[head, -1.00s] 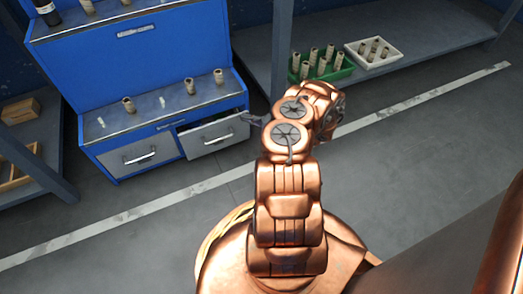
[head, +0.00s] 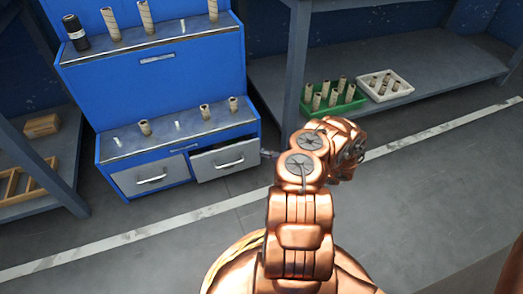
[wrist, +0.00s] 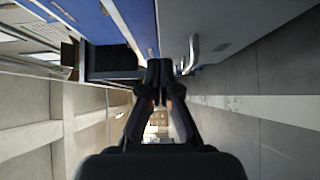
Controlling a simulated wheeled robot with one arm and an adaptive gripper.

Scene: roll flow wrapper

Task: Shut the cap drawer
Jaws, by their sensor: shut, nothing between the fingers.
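The blue cabinet (head: 155,58) has two grey drawers side by side at its base. The right drawer (head: 225,160) stands out a little, with a dark gap above its front; the left drawer (head: 150,177) looks flush. No label shows which holds caps. My gripper (head: 268,154) is at the right drawer's right end, partly hidden behind my arm. In the wrist view my gripper (wrist: 160,75) is shut and empty, its tips close to a grey drawer front (wrist: 225,28) and bar handle (wrist: 190,55). I cannot tell whether they touch.
Brown rolls (head: 145,127) stand on the cabinet's ledge above the drawers. A grey shelf (head: 430,78) to the right holds a green crate (head: 347,106) and a white tray (head: 398,87). Another shelf unit (head: 62,190) stands left. The floor in front is clear.

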